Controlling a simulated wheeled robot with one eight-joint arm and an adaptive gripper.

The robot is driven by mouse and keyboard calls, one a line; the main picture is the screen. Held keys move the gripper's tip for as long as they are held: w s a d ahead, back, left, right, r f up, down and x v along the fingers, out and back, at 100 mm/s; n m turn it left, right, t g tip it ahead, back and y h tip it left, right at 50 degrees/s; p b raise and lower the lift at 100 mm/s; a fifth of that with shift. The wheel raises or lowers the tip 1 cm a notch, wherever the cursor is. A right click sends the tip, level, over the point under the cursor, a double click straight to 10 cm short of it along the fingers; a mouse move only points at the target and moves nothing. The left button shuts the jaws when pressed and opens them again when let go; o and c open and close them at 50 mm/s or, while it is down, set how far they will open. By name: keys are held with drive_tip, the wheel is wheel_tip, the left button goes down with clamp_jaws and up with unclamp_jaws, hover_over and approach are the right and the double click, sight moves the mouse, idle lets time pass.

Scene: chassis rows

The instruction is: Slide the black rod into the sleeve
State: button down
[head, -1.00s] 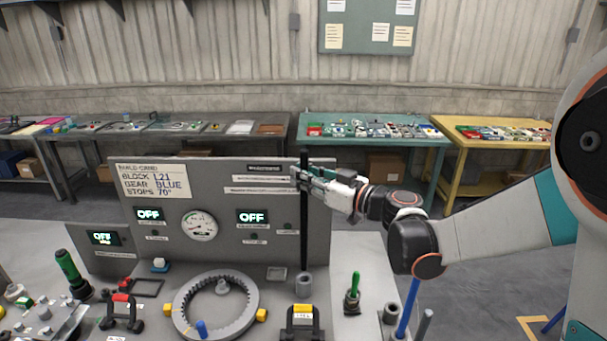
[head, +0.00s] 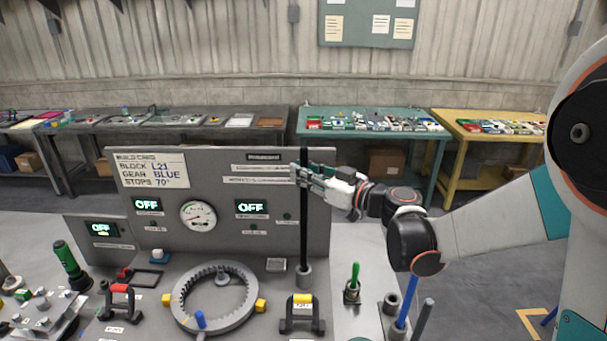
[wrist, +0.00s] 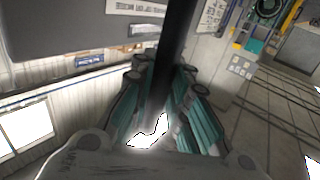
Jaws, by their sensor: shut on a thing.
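The black rod (head: 303,225) stands upright in front of the grey panel. My gripper (head: 303,174) is shut on it near its upper end, reaching in from the right. In the wrist view the rod (wrist: 176,45) runs between the teal finger pads. The short grey sleeve (head: 304,280) stands on the bench at the rod's lower end. The rod's lower end meets the sleeve's top in the picture; I cannot tell how far inside it is. The sleeve does not show clearly in the wrist view.
A green-handled peg (head: 354,283) stands right of the sleeve. A yellow-topped black handle (head: 302,312) is in front of it, and a toothed grey ring (head: 243,312) lies to the left. The grey panel (head: 270,222) rises close behind the rod.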

sight(304, 200)
drive_tip(key=shift+f+b, duration=3.35)
drive_tip(key=shift+f, duration=0.5)
drive_tip(key=c, duration=1.5)
unclamp_jaws()
drive_tip(key=shift+o, duration=0.2)
drive_tip(key=v, duration=1.2)
drive_tip(key=shift+s, duration=0.1)
drive_tip(key=s+a+f+m+g+h+b, duration=0.15)
drive_tip(key=s+f+m+g+h, duration=0.45)
drive_tip(key=s, duration=0.7)
drive_tip(key=s+d+f+m+t+h+b, duration=0.1)
drive_tip(key=s+d+f+m+h, duration=0.3)
drive_tip(key=s+d+h, duration=0.4)
drive_tip(key=s+d+t, duration=0.1)
drive_tip(key=s+d, duration=0.1)
drive_tip(key=d, duration=0.1)
drive_tip(key=shift+s+d+f+b, duration=0.2)
drive_tip(key=shift+s+d+b, duration=0.1)
drive_tip(key=shift+b, duration=0.1)
